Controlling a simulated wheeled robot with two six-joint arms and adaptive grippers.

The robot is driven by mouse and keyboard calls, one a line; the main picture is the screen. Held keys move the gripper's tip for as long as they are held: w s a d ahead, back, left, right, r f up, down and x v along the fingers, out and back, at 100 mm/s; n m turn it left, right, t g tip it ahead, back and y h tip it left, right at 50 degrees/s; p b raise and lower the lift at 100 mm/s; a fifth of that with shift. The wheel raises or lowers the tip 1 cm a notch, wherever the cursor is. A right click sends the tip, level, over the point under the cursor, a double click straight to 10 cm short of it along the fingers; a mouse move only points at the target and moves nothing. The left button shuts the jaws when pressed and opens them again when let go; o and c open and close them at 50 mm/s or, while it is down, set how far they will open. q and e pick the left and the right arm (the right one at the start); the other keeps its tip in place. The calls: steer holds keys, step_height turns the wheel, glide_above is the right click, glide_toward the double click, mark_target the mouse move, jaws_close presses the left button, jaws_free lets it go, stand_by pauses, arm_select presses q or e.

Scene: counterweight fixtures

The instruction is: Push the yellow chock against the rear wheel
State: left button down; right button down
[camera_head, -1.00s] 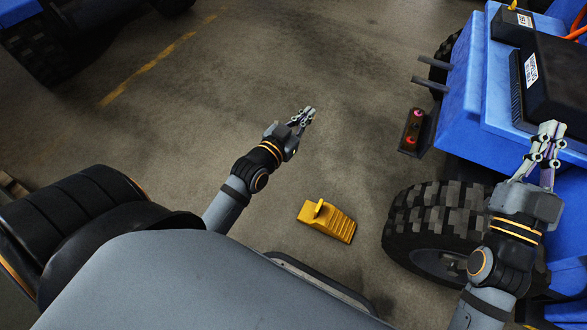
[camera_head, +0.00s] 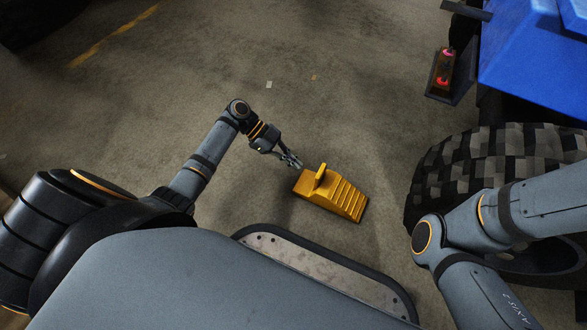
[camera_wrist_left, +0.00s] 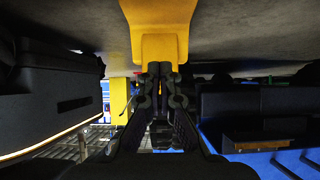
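The yellow chock (camera_head: 336,195) lies on the concrete floor, its ridged slope toward the lower right and a raised handle tab on top. The black rear wheel (camera_head: 490,170) of the blue vehicle stands to its right, with a strip of bare floor between them. My left gripper (camera_head: 296,162) is low at the chock's upper-left end, fingertips at or very near it; I cannot tell if they touch. In the left wrist view the fingertips (camera_wrist_left: 160,70) are together and empty, just below the yellow chock (camera_wrist_left: 160,30). My right gripper is out of view.
The blue vehicle body (camera_head: 530,70) overhangs at the upper right, with a red tail light (camera_head: 444,70) beside it. My right arm covers part of the wheel. Open floor (camera_head: 200,90) lies to the upper left.

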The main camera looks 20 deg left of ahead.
arm_select(q)
steer(key=shift+b+x, duration=1.15)
steer(key=shift+x, duration=1.65)
steer(key=shift+d+f, duration=0.35)
steer(key=shift+d, duration=0.2)
steer(key=shift+d, duration=0.1)
